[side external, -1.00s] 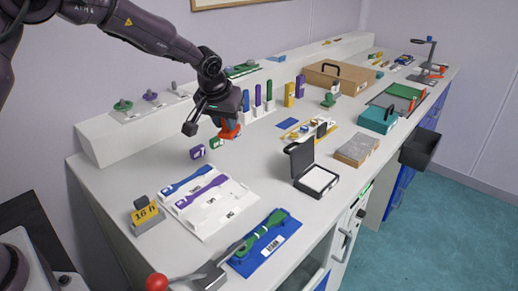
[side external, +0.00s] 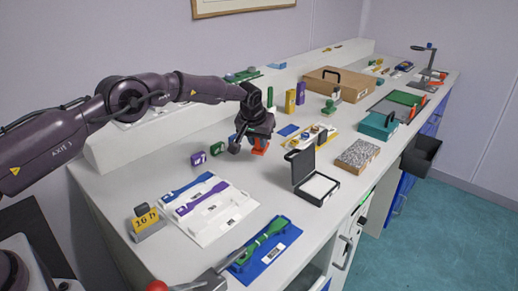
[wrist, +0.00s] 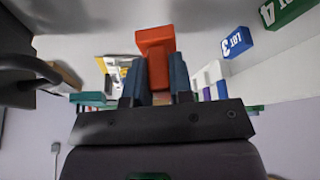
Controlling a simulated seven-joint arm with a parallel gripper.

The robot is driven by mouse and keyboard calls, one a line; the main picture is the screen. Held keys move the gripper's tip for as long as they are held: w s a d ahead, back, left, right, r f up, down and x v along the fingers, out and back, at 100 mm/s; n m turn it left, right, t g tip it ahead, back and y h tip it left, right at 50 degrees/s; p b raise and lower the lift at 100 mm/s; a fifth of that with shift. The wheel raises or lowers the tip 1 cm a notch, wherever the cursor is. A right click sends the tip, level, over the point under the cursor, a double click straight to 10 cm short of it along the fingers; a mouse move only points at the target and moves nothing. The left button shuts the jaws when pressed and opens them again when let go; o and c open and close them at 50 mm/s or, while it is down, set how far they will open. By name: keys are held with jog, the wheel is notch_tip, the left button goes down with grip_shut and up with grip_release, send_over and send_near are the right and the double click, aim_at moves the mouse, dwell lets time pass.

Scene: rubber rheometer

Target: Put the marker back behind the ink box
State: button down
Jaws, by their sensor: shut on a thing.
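My gripper (side external: 258,142) is shut on an orange block (side external: 260,149), which appears to be the marker. In the wrist view the block (wrist: 155,50) sits between the two dark fingers of my gripper (wrist: 156,82), sticking out past their tips. In the side view it is low over the bench, and I cannot tell whether it touches the top. The ink box (side external: 302,168), a black case with its lid up and a white pad inside, stands to the right of and nearer the camera than my gripper. Part of the block is hidden by the fingers.
Purple (side external: 198,158) and green (side external: 217,148) label blocks stand left of my gripper. A yellow tray (side external: 325,142) with small parts lies beyond the ink box. A speckled block (side external: 358,155) is to its right. A white tray (side external: 235,205) lies front left. Bench between is clear.

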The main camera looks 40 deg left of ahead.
aim_at(258, 143)
jog(key=shift+w+f, duration=0.1)
jog(key=shift+f, duration=1.55)
jog(key=c, duration=0.7)
grip_release()
jog(key=shift+r, duration=0.1)
jog(key=s+a+f+v, duration=0.1)
jog(key=s+v, duration=0.1)
jog(key=v, duration=2.1)
jog(key=s+r+m, duration=0.2)
jog(key=s+r, duration=0.6)
jog(key=s, duration=0.3)
jog(key=s+d+f+m+t+h, duration=0.1)
jog(key=s+d+m, duration=0.1)
jog(key=s, duration=2.2)
jog(key=shift+f+h, duration=0.2)
jog(key=shift+h, duration=0.2)
